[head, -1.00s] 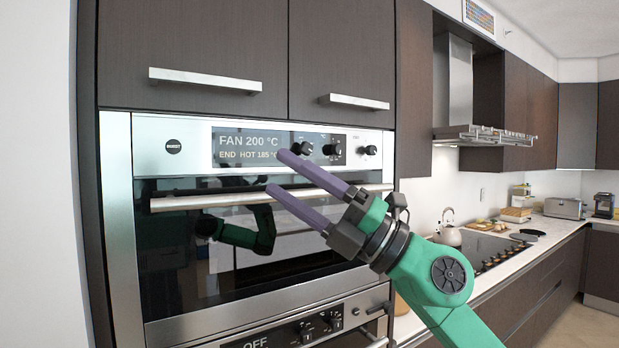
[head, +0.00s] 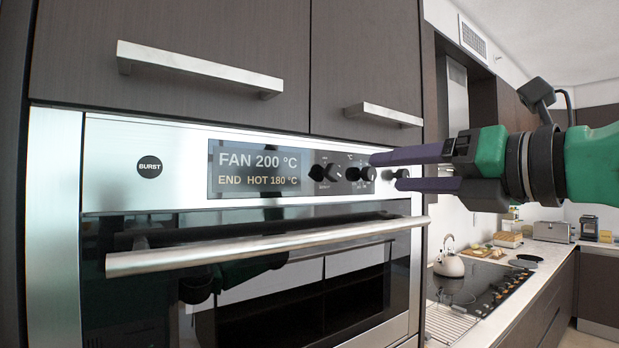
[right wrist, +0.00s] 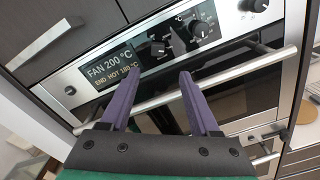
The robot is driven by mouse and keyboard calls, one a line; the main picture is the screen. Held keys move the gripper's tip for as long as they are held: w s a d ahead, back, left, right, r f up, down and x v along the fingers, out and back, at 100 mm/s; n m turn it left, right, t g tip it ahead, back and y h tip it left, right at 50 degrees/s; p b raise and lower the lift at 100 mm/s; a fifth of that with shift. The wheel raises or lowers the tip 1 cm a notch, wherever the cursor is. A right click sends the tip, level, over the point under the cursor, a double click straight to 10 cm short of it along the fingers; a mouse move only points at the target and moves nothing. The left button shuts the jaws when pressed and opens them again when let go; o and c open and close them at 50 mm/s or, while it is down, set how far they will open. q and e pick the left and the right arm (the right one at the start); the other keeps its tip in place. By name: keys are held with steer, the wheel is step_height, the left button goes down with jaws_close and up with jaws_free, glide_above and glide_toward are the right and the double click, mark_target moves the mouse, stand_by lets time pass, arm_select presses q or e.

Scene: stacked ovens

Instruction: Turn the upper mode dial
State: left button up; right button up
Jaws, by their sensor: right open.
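The upper oven's panel has a lit display (head: 254,173) reading "FAN 200 °C, END HOT 180 °C". A row of black dials is right of it: a left dial (head: 322,172), a middle dial (head: 355,174) and a right dial (head: 398,174). The left dial (right wrist: 158,48) and middle dial (right wrist: 200,30) also show in the right wrist view. Which one is the mode dial is too small to read. My right gripper (head: 384,172) is open and empty, its purple fingers level with the dials. In the right wrist view its fingertips (right wrist: 160,74) lie below the left dial, apart from it. My left gripper is out of view.
A long bar handle (head: 270,246) sticks out across the oven door below the dials. Cabinet handles (head: 200,68) stick out above. A counter with a kettle (head: 448,260) and a hob (head: 485,287) lies to the right.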

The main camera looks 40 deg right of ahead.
steer(key=p, duration=0.4)
glide_toward(337, 171)
steer(key=w, duration=0.3)
steer(key=w+p, duration=0.3)
steer(key=w, duration=0.3)
steer(key=shift+w+d, duration=0.1)
steer(key=shift+w, duration=0.2)
steer(key=shift+s, duration=0.3)
steer(key=shift+c, duration=0.6)
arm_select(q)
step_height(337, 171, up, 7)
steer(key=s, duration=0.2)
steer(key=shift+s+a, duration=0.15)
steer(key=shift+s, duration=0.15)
arm_select(e)
steer(key=shift+w+f, duration=0.1)
jaws_close()
